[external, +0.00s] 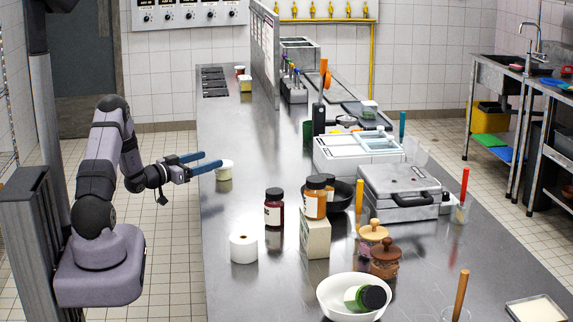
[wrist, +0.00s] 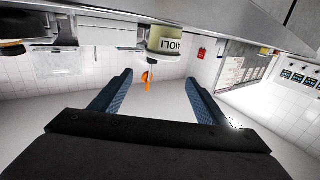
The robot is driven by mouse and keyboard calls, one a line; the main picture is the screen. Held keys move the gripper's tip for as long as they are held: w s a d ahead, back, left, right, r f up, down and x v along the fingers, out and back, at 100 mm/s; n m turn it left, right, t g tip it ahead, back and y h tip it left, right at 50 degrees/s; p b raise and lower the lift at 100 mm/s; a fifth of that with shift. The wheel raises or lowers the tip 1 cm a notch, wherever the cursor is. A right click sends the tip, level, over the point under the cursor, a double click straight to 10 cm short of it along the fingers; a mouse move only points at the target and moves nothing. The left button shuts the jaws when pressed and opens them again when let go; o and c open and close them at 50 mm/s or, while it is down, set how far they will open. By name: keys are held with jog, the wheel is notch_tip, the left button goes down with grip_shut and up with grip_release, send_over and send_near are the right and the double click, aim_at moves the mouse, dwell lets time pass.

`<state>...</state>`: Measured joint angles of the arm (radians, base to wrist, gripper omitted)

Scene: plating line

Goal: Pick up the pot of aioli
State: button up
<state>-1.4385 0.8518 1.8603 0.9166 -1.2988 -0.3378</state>
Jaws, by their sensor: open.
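My gripper (external: 212,160) is open and empty, with two blue fingers. In the external view one fingertip overlaps the pot's upper edge; I cannot tell whether they touch. In the wrist view the fingers (wrist: 159,78) are spread apart with nothing between them, and the pot looks to be ahead of them.
A white roll (external: 244,248), a dark red jar (external: 274,208) and an orange jar (external: 315,204) on a box (external: 315,238) stand nearer the camera. A white bowl (external: 335,305) is at the front. Counter around the pot is clear.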

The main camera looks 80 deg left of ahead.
aim_at(223, 171)
notch_tip(223, 171, down, 3)
jog(key=shift+f, duration=0.2)
jog(key=shift+p+x, duration=0.6)
jog(key=shift+x, duration=0.8)
jog(key=shift+p+x, duration=0.95)
jog(key=shift+x, duration=1.35)
jog(key=c, duration=1)
